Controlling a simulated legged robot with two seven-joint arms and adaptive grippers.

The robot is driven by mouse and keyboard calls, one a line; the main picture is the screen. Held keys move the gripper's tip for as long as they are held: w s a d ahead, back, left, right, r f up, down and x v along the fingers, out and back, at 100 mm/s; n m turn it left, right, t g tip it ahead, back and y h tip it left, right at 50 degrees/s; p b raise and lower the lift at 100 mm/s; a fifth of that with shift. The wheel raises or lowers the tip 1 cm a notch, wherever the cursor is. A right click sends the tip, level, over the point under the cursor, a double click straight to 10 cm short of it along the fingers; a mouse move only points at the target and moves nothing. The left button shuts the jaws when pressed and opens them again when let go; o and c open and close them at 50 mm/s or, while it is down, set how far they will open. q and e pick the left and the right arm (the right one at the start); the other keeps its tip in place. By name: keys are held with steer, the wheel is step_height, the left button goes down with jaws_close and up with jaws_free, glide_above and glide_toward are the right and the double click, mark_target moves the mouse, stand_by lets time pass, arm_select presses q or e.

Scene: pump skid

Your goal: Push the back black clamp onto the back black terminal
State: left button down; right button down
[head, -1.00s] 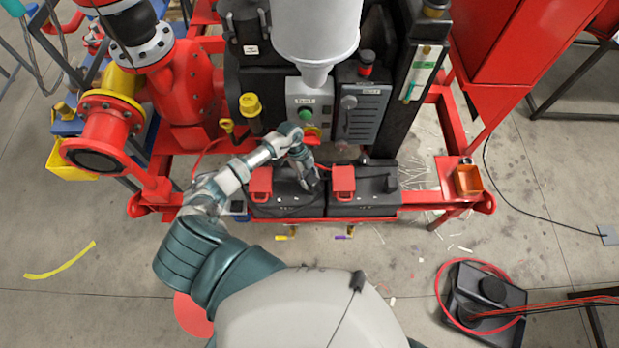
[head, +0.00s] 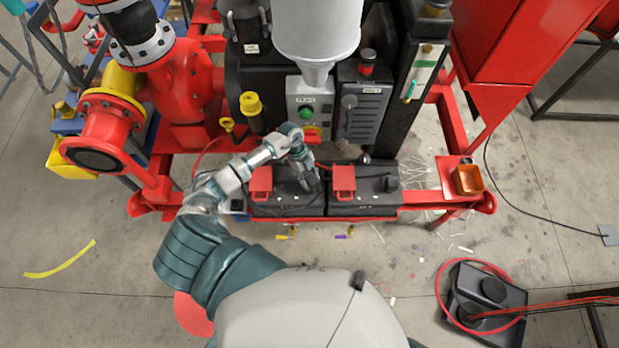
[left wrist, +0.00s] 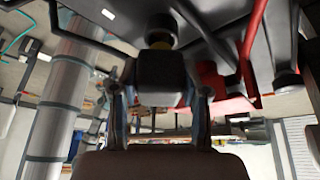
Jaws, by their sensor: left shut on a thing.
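Two black batteries with red covers stand side by side in the red skid frame, a left battery (head: 285,204) and a right battery (head: 362,205). My left gripper (head: 311,182) is low over the right end of the left battery. In the left wrist view, my left gripper (left wrist: 160,95) is shut with its two fingers on either side of a black block, seemingly the back black clamp (left wrist: 161,72). A brassy ring and a dark round part show just beyond the block. I cannot tell whether the clamp sits on the back black terminal. My right gripper is not in view.
A control panel with a green button (head: 306,112) and a grey hopper (head: 316,30) rise behind the batteries. Red pipework (head: 190,85) stands at the left. An orange box (head: 467,180) sits on the frame at the right.

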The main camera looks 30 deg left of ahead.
arm_select(q)
steer(key=shift+f+b, duration=0.7)
steer(key=shift+f, duration=0.5)
steer(key=c, duration=0.5)
jaws_free()
steer(key=v, duration=1.2)
steer(key=shift+f, duration=0.1)
